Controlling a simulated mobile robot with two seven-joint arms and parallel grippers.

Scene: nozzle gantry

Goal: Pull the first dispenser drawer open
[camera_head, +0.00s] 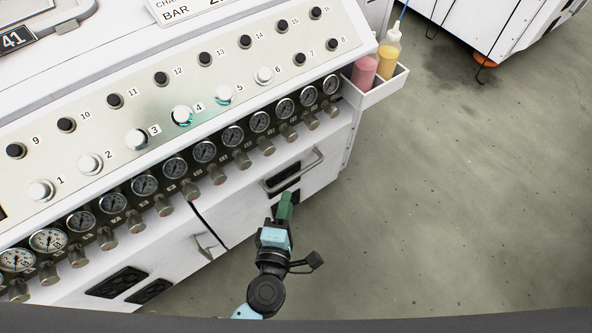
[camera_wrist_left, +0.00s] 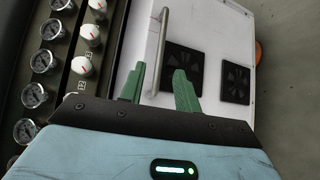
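The white cabinet front has a drawer with a metal bar handle (camera_head: 296,172) on the right. A second drawer handle (camera_head: 207,247) is on the left. Both drawers look closed; I cannot tell which is the first. My left gripper (camera_head: 285,201) has green fingers and is just below the right handle in the head view. In the left wrist view my left gripper (camera_wrist_left: 159,88) is open. The bar handle (camera_wrist_left: 160,45) appears between its fingers, its lower end near the fingertips. I cannot tell whether the fingers reach around it or touch it. My right gripper is not in view.
Gauges with knobs (camera_head: 205,152) line the panel above the drawers. Black vents (camera_head: 117,282) are on the cabinet front. A white tray (camera_head: 385,88) with pink and yellow bottles hangs at the right corner. The floor (camera_head: 470,210) on the right is clear.

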